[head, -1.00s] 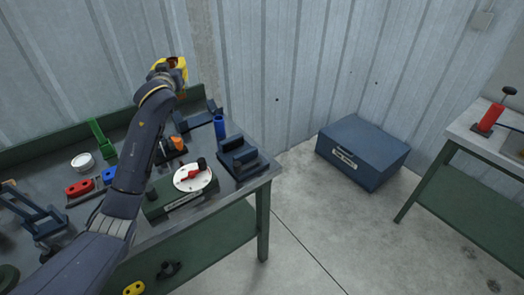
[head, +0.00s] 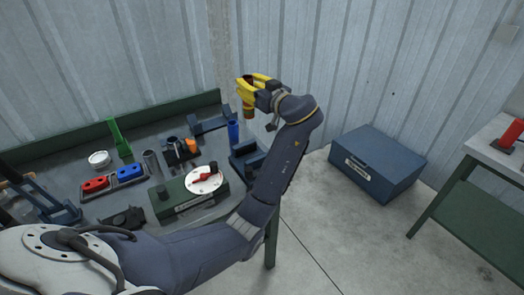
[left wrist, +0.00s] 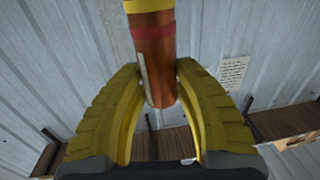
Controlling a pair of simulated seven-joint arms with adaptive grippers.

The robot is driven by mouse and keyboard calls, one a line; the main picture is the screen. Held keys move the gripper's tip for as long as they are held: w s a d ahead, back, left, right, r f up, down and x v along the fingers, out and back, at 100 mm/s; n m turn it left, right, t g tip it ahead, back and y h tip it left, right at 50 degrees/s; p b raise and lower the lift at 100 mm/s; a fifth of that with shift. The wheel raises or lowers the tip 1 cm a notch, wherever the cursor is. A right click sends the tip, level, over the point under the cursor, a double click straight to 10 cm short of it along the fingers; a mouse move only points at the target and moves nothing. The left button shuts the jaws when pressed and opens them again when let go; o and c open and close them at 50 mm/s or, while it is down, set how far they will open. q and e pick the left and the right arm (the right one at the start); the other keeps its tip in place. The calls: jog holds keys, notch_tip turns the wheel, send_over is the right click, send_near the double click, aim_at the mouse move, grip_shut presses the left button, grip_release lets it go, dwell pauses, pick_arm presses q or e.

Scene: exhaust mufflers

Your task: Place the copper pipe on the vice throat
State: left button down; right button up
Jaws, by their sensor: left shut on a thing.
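My left gripper (head: 256,85) has yellow fingers and is shut on the copper pipe (head: 249,110), holding it in the air above the back right of the workbench. In the left wrist view the pipe (left wrist: 155,65) stands between the two fingers, with a red band, a yellow band and a pale strip. A dark blue stepped block that looks like the vice (head: 241,164) sits at the bench's right end, below the gripper. My left arm hides part of it, so its throat is not clear. The right gripper is not in view.
The workbench (head: 70,150) holds a blue cylinder (head: 233,132), a green box with a white dial (head: 205,185), red and blue parts (head: 112,180), a green upright piece (head: 119,138) and a white round tin (head: 98,159). A blue chest (head: 377,165) stands on the floor at right.

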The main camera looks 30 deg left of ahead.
pick_arm(q)
notch_tip(320, 180, down, 19)
jog(key=shift+f, duration=0.15)
dwell(0.5)
jog(key=shift+f, duration=0.1)
jog(key=c, duration=1.1)
grip_release()
jog(key=shift+o, duration=0.2)
jog(key=v, duration=1.2)
